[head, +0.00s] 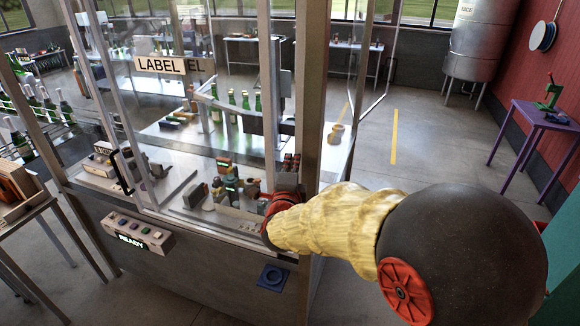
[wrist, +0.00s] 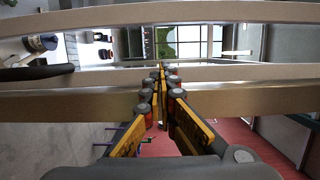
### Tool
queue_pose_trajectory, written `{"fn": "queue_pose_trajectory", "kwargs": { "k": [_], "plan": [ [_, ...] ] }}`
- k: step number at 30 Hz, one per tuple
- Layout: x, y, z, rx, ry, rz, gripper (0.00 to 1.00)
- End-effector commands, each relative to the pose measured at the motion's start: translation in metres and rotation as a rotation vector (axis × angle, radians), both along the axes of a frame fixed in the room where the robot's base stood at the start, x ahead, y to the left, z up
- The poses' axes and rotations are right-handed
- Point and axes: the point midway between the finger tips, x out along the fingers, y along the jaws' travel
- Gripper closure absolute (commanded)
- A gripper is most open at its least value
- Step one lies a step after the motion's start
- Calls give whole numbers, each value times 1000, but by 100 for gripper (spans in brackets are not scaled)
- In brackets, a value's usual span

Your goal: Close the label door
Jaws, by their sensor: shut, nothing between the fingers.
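The label door is a clear panel in a metal frame, with a LABEL sign (head: 160,65) high on it and a black handle (head: 121,172) at its lower left, in the head view. Its left edge shows as two slanting rails; I cannot tell how wide any gap is there. My gripper (wrist: 158,80) is shut and empty, its fingers pointing away between the pale frame bars in the wrist view. In the head view my arm comes from the right and ends in a red and dark hand by the machine's front right post (head: 293,110); the fingertips are hidden.
Pale bars (wrist: 90,105) cross close around my fingers. A control box reading READY (head: 137,235) juts out at the front. A bottle rack stands left. Open floor (head: 430,125) lies right of the machine.

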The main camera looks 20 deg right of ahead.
Motion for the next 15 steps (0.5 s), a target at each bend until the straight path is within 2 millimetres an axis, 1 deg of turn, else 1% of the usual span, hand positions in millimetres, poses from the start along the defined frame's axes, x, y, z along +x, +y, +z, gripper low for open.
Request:
{"fn": "queue_pose_trajectory", "kwargs": {
  "k": [1,4,6,9,15],
  "plan": [
    [9,-4,1,-1,1,-1,100],
    [24,-12,1,-1,4,-2,100],
    [31,0,1,0,3,4,100],
    [38,10,2,0,1,4,100],
    [47,20,1,-1,1,3,100]
  ]
}}
